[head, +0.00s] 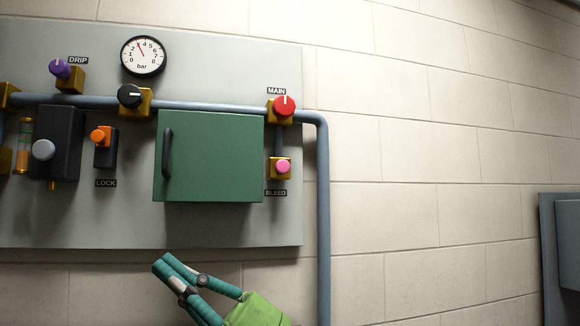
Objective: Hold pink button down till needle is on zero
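The pink button (283,167) sits on a yellow block above the BLEED label (276,193), on the right side of the grey panel. The round white gauge (144,56), marked bar, is at the top of the panel. Its red needle points up and left, at about 3, above zero. My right gripper (164,262) is below the panel's lower edge, left of and well below the pink button. Its teal fingers lie together with nothing seen between them. It touches nothing visible. My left gripper is not in view.
A green box (208,157) with a dark handle juts out left of the button. The red MAIN knob (285,106) is just above it. A blue-grey pipe (323,220) runs down on the right. An orange LOCK knob (101,135), black knob (130,96) and purple DRIP knob (60,68) are further left.

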